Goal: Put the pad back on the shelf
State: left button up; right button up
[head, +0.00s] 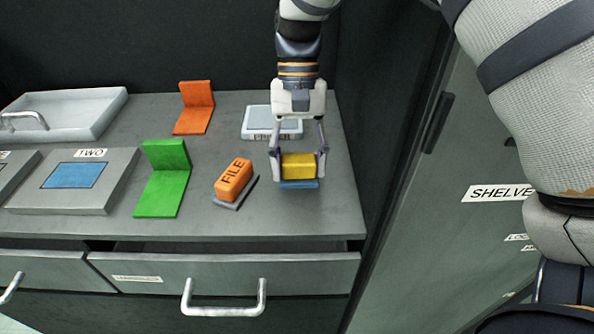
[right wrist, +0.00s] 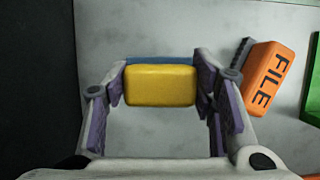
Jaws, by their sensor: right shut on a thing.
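The pad appears to be the yellow block with a blue underside (head: 298,168), at the right end of the grey counter. My right gripper (head: 299,165) is shut on it, one finger on each side. In the right wrist view the yellow pad (right wrist: 160,86) sits between the two purple-lined fingers, with its blue part behind. I cannot tell whether the pad touches the counter. A cabinet with a label reading "SHELVE" (head: 498,193) stands at the right, partly hidden by my arm. My left gripper is not in view.
An orange block marked FILE (head: 233,181) lies left of the pad. A green bracket (head: 165,180), an orange bracket (head: 194,107) and a pale labelled box (head: 257,122) are on the counter (head: 270,215). A dark wall stands right of the counter; a handled drawer (head: 224,290) is below.

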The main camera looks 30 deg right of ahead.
jog(key=shift+a+f, duration=0.1)
jog(key=shift+f, duration=1.15)
jog(key=shift+f, duration=0.1)
jog(key=o, duration=1.5)
jog(key=shift+c, duration=0.2)
jog(key=b+v, duration=0.1)
jog(key=v, duration=1.1)
jog(key=shift+s, duration=0.1)
